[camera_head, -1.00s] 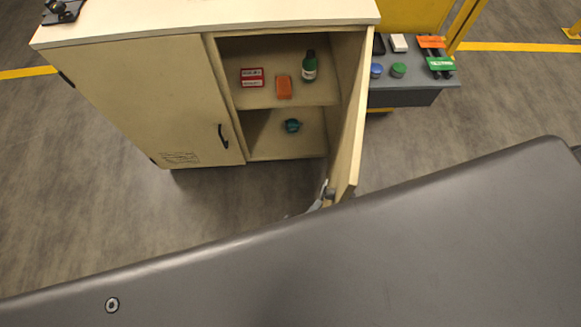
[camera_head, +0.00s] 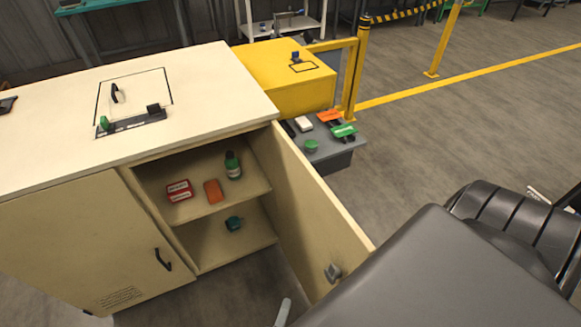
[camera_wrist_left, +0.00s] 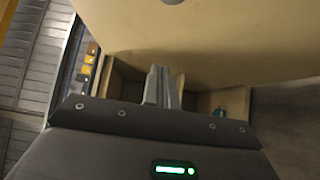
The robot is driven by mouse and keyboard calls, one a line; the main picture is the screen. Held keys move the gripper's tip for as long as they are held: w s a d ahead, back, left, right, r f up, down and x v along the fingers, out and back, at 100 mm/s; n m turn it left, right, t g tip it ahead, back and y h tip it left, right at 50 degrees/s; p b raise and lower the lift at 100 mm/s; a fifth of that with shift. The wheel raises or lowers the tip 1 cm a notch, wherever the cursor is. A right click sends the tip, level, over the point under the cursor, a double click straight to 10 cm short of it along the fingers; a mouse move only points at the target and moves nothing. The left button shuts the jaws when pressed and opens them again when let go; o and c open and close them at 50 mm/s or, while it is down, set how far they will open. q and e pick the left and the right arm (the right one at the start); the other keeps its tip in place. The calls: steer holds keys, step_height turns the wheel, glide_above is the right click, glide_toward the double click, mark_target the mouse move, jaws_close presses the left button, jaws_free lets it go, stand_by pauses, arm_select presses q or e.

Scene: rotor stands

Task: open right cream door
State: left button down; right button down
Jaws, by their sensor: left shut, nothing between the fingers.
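The right cream door (camera_head: 305,205) stands wide open from the cabinet's right side, with its inner face showing in the head view. A small grey fitting (camera_head: 332,272) sits near its free edge. In the left wrist view, the door (camera_wrist_left: 215,40) fills the top, with the fitting (camera_wrist_left: 172,2) at the upper edge. My left gripper (camera_wrist_left: 161,84) is shut and empty, its fingers together. In the head view only a grey tip of my left gripper (camera_head: 283,312) shows at the bottom, left of the door and apart from the fitting. My right gripper is out of view.
The cabinet shelves hold a green bottle (camera_head: 233,165), an orange item (camera_head: 213,191), a red-and-white box (camera_head: 179,190) and a teal item (camera_head: 233,223). The left door (camera_head: 90,245) is closed. A yellow box (camera_head: 285,80) and grey stand (camera_head: 335,150) are beyond the open door.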

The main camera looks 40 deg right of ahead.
arm_select(q)
steer(key=s+a+b, duration=0.1)
steer(key=s+a, duration=0.5)
steer(key=s, duration=0.2)
steer(key=shift+s+a, duration=0.25)
steer(key=shift+s, duration=0.05)
